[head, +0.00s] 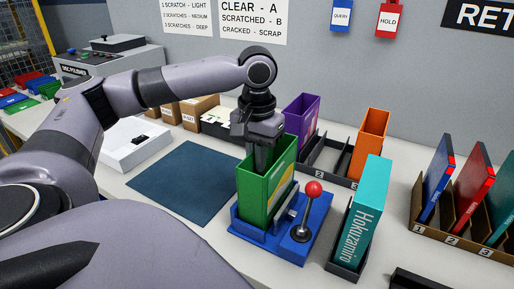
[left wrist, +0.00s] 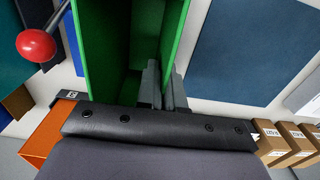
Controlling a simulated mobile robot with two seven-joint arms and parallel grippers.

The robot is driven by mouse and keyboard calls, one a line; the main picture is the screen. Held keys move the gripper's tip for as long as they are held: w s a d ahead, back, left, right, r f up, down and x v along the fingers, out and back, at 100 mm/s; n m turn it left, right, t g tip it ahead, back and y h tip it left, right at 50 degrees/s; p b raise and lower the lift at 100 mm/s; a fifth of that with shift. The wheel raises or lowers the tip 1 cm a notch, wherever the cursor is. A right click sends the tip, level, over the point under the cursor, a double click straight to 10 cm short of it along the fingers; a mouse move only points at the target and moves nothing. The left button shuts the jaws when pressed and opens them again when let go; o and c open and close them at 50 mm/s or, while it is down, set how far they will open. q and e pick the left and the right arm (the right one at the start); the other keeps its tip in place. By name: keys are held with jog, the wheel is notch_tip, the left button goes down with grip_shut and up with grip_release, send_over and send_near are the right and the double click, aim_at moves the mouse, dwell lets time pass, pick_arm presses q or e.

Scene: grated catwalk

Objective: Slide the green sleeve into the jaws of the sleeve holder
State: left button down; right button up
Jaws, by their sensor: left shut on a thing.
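The green sleeve (head: 257,193) stands upright, open side up, at the blue sleeve holder (head: 290,245), which has a lever with a red ball knob (head: 314,188). The sleeve's lower end is at the holder's jaws; I cannot tell how deep it sits. My left gripper (head: 264,160) comes down from above and is shut on a wall of the sleeve. In the left wrist view the green sleeve (left wrist: 100,50) shows its open inside, with the gripper fingers (left wrist: 160,85) on one wall. The red knob (left wrist: 36,45) is at upper left there. My right gripper is not in view.
A teal Hokuzamiro box (head: 367,215) stands in a black stand right of the holder. Purple (head: 301,118) and orange (head: 371,135) sleeves stand in a black rack behind. A dark blue mat (head: 185,180) lies left. A cardboard rack (head: 455,235) holds several cases at right.

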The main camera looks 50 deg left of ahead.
pick_arm(q)
jog(key=c, duration=0.8)
grip_release()
notch_tip(320, 180, up, 3)
jog(key=p, duration=0.4)
jog(key=shift+r, duration=0.1)
jog(key=shift+r+p, duration=0.6)
jog(key=shift+r, duration=1.8)
jog(key=shift+s, duration=0.1)
